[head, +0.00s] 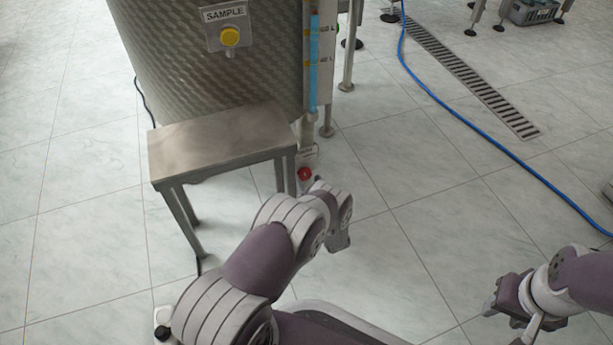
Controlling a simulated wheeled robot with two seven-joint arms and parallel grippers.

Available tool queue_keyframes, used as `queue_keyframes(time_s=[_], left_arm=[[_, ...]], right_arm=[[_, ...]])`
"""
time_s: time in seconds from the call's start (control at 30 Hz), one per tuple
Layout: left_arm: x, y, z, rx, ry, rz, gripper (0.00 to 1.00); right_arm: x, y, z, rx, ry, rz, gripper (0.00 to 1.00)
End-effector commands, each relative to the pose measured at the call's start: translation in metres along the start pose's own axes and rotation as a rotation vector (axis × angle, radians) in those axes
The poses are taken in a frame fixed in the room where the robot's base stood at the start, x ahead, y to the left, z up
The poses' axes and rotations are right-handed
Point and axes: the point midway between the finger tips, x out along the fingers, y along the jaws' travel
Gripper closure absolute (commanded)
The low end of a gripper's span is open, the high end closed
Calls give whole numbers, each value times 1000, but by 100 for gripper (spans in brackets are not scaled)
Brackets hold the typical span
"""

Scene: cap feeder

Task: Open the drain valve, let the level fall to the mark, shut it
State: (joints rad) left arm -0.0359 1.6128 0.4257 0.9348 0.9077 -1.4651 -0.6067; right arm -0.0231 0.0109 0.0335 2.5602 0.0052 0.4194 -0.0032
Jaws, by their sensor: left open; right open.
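A steel tank (210,75) stands at the top. On its right side is a sight tube (314,75) with blue liquid and volume marks. The blue seems to reach above the upper mark, near the picture's top. Below the tube is a small label (308,154), too small to read, and a red knob (304,174), apparently the drain valve; whether it is open or shut I cannot tell. My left gripper (338,242) is open, below and right of the red knob, apart from it and partly hidden by its arm. My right gripper (497,308) is open and empty at the lower right.
A steel step stool (220,142) stands before the tank, just left of the red knob. A blue hose (455,113) and floor grate (475,82) run at right. Tiled floor between is clear.

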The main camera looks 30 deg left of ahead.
Motion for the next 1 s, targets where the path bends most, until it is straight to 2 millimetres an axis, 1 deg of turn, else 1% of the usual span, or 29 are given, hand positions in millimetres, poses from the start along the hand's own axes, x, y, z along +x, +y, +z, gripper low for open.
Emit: queue_keyframes(time_s=[0.03, 0.1, 0.2, 0.3, 0.4, 0.5, 0.57, 1.0], left_arm=[[-13, -3, -8, 4, 2, 5, 24], [-34, -3, -9, 3, 2, 6, 24], [-62, -3, -8, 4, 2, 7, 24], [-84, -2, -6, 3, 3, 5, 24], [-99, -1, -4, 1, 2, 3, 24], [-107, -1, -2, 1, 1, 1, 24], [-108, -1, -1, 1, 0, 0, 24], [-108, -1, -1, 1, 0, 0, 24]], right_arm=[[-16, 0, -2, 0, 1, 0, 57], [-27, 0, -3, 0, 1, 0, 57], [-39, 0, -5, 0, 1, 0, 57], [-46, 0, -6, 0, 1, 0, 57], [-50, 0, -6, 0, 1, 0, 57], [-51, 0, -6, 0, 0, 0, 57], [-51, 0, -6, 0, 0, 0, 57], [-50, 0, -6, 0, 0, 0, 57]])
